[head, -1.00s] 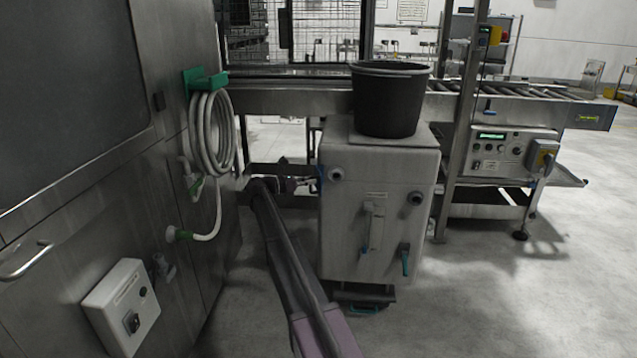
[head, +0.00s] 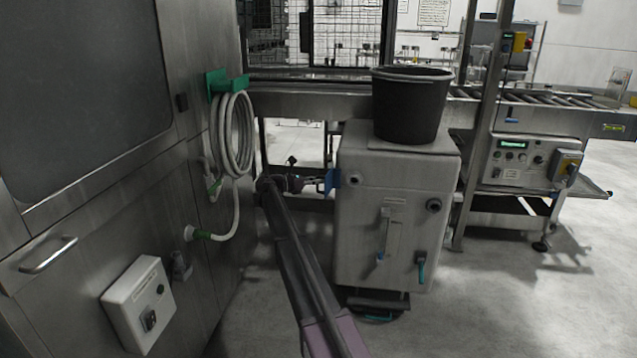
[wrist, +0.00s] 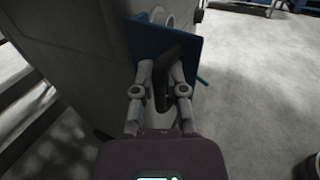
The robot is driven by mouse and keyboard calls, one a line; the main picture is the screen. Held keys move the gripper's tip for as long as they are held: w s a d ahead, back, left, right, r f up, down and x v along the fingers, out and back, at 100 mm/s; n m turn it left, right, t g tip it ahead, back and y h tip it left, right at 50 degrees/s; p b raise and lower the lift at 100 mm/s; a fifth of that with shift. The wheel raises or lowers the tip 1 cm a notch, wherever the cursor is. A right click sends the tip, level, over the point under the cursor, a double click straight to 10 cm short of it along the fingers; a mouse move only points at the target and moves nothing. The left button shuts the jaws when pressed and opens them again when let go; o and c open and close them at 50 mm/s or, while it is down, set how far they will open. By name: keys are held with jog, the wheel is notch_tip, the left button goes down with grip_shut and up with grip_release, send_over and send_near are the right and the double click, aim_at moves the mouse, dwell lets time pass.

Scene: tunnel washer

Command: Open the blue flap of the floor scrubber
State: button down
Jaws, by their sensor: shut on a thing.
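The floor scrubber (head: 390,225) is a pale grey box standing on the concrete floor. Its blue flap (head: 333,179) shows at the left side in the head view, standing out from the body. In the wrist view the flap (wrist: 194,48) is a blue plate beside the grey body (wrist: 85,60), with a pale round part behind it. My gripper (wrist: 160,72) has its fingers at the flap, closed about a dark piece at it. In the head view my gripper (head: 322,184) is small and reaches the flap from the left. How far the flap is turned is hard to tell.
A black bucket (head: 410,105) stands on the scrubber. A steel washer wall with a coiled hose (head: 232,135) and a control box (head: 140,300) is close on the left. A roller conveyor (head: 550,100) runs behind. The floor at right is clear.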

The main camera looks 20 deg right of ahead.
jog(key=shift+d+r, duration=0.2)
jog(key=shift+d, duration=0.1)
jog(key=c, duration=0.7)
grip_release()
jog(key=shift+a, duration=0.2)
jog(key=shift+f, duration=0.1)
jog(key=shift+w+a, duration=1.6)
jog(key=shift+w, duration=0.45)
jog(key=shift+w+a, duration=1.6)
jog(key=shift+w, duration=0.45)
jog(key=shift+w+a, duration=1.6)
jog(key=shift+w, duration=0.45)
